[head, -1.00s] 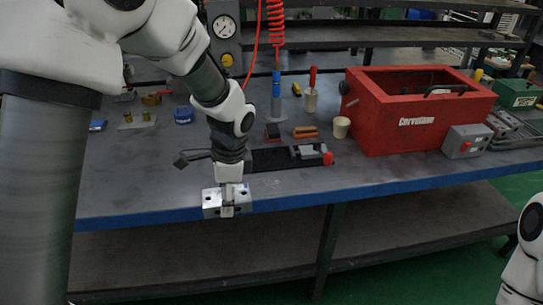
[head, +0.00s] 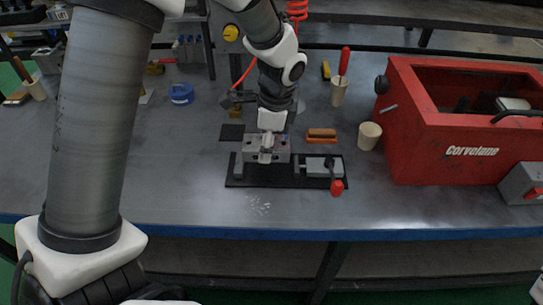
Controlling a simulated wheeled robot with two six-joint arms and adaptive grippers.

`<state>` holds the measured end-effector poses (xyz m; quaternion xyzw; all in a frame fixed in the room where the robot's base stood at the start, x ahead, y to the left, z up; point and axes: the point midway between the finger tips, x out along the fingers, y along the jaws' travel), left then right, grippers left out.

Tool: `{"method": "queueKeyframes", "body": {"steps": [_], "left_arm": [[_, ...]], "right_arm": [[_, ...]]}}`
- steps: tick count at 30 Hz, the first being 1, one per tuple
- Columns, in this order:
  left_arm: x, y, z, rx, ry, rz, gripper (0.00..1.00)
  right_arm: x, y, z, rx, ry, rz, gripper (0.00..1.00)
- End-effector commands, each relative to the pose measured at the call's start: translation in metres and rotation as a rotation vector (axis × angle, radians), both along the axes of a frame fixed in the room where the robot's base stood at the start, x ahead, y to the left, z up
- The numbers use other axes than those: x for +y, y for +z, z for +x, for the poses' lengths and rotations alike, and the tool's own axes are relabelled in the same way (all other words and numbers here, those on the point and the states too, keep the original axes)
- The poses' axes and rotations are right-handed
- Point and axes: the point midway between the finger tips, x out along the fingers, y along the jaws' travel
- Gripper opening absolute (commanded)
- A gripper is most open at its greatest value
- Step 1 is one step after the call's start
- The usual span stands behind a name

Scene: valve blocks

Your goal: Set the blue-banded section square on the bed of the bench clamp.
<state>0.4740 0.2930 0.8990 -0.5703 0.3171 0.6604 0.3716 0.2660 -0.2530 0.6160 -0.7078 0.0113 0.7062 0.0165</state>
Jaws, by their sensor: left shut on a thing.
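My left gripper (head: 267,157) is shut on a grey metal block with dark holes (head: 282,147). My right gripper is not in view.
A red Corvolane machine (head: 435,155) stands at the right. Behind the clamp are an orange-brown brush (head: 321,136), a cream cup (head: 369,136) and a holder with a red-handled tool (head: 339,92). A blue round item (head: 181,94) lies farther left. The bench front is clear.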

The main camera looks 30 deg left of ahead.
Motion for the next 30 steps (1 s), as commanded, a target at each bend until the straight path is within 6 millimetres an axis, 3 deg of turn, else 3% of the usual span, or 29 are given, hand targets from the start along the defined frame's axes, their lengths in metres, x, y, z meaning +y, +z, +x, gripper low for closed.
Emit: {"method": "queueKeyframes", "body": {"steps": [10, 20, 21, 23, 30], "left_arm": [[0.0, -0.053, 0.0, 0.001, -0.001, -0.001, 0.0], [0.0, -0.057, 0.001, -0.001, 0.0, 0.0, 0.0], [0.0, -0.057, 0.001, -0.001, 0.0, 0.0, 0.63], [0.0, -0.057, 0.001, -0.002, 0.0, -0.001, 0.85], [0.0, -0.057, 0.001, -0.001, 0.0, 0.0, 0.85]], "right_arm": [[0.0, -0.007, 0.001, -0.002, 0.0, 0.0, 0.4], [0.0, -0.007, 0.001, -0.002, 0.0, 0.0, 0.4], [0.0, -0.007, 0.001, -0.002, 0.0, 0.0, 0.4], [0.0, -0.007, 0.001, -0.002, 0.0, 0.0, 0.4], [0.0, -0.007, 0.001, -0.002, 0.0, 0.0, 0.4]]}}
